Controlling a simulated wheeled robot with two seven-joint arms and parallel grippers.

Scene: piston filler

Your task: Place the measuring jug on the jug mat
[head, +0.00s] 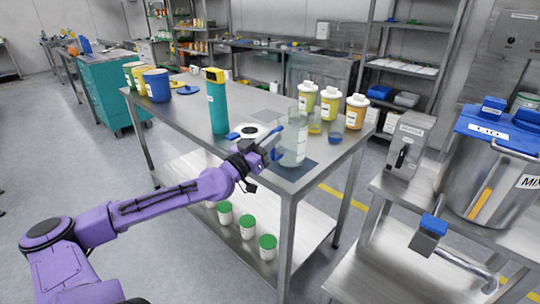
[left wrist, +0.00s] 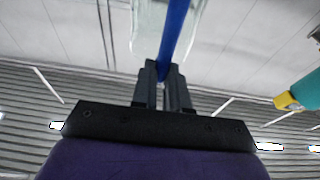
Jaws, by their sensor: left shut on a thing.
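The measuring jug (head: 294,146) is clear, with a white label and a blue handle. It looks upright, over a dark flat mat (head: 298,174) near the table's front corner. I cannot tell whether its base touches the mat. My left gripper (head: 272,150) is shut on the jug's handle from the left side. In the left wrist view the fingers (left wrist: 166,82) pinch the blue handle (left wrist: 174,35), with the clear jug wall (left wrist: 148,25) behind it. My right gripper is not in view.
A tall teal bottle (head: 217,105) with a yellow top stands left of the jug. A white round device (head: 248,132) lies behind my gripper. A mixer vessel (head: 485,185) occupies the right bench.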

